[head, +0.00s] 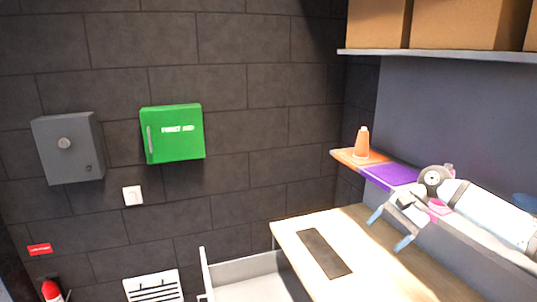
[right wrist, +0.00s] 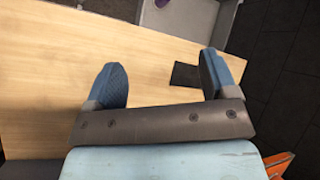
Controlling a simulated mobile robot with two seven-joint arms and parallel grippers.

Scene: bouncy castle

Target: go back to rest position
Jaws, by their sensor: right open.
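My right gripper (head: 389,229) is at the right of the head view, above the wooden table. Its two blue-tipped fingers are spread wide with nothing between them. In the right wrist view the fingers of the right gripper (right wrist: 165,85) are also apart, with bare table top behind them. My left gripper does not show in either view.
A wooden table (head: 375,262) bears a flat dark strip (head: 324,253). Cardboard boxes (head: 460,24) sit on a shelf above. A green first aid box (head: 173,134) and grey box (head: 68,147) hang on the wall.

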